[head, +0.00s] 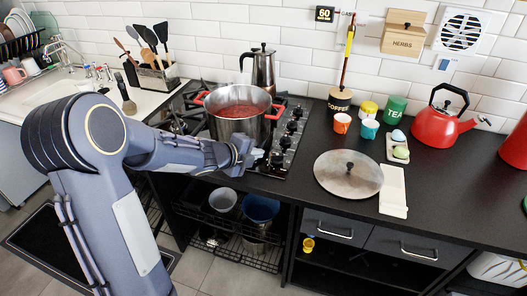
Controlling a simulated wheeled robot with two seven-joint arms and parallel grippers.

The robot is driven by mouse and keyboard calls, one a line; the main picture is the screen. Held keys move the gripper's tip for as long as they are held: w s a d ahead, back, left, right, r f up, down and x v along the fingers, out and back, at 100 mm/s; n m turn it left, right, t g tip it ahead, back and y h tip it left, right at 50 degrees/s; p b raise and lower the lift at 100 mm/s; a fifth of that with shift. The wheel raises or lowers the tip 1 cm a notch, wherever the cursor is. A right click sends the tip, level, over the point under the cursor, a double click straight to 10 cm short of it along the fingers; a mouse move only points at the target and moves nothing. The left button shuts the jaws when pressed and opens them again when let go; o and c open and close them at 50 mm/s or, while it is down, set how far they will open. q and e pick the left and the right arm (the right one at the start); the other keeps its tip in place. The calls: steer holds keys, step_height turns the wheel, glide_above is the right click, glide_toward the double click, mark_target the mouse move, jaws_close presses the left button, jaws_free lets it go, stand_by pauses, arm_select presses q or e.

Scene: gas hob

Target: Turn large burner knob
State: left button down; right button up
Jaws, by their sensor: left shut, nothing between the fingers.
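The black gas hob (181,117) is set in the dark counter. Its control strip with several black knobs (286,141) runs along the hob's right side. I cannot tell which knob belongs to the large burner. My left gripper (257,154) is shut and empty at the near end of the strip, close to the nearest knob (277,159). Whether it touches that knob is unclear. My right gripper is out of view.
A steel pot (238,127) with red handles and red contents stands on the hob beside my left gripper. A moka pot (262,70) stands behind it. A round lid (348,174) lies to the right, with a white tray (393,192) next to it. A red kettle (438,126) stands farther right.

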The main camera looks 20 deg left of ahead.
arm_select(q)
steer(key=shift+v, duration=1)
steer(key=d+m+g+y+p, duration=0.1)
steer(key=d, duration=0.1)
steer(key=s+d+m+g+y+p, duration=0.1)
steer(key=d+m, duration=0.1)
steer(key=d, duration=0.1)
steer(key=s+d+m+y+p, duration=0.1)
steer(key=d, duration=0.1)
steer(key=shift+d+f+g+y, duration=0.2)
steer(key=shift+g+y, duration=0.1)
steer(key=shift+g, duration=0.1)
steer(key=s+d+r+m+y+p, duration=0.2)
steer(key=s+d+r+m+y, duration=0.1)
steer(key=s+r+m+y, duration=0.15)
steer(key=b, duration=0.2)
glide_toward(274, 161)
steer(key=f, duration=0.3)
steer(key=shift+s+d+f, duration=0.1)
steer(key=shift+d+f, duration=0.1)
steer(key=shift+f, duration=0.1)
steer(key=w, duration=0.1)
steer(key=w+a, duration=0.1)
steer(key=w+p, duration=0.1)
steer(key=shift+w+a+f, duration=0.15)
steer(key=shift+a+f, duration=0.05)
steer(key=shift+a, duration=0.1)
steer(key=shift+w+a, duration=0.25)
steer(key=shift+w, duration=0.3)
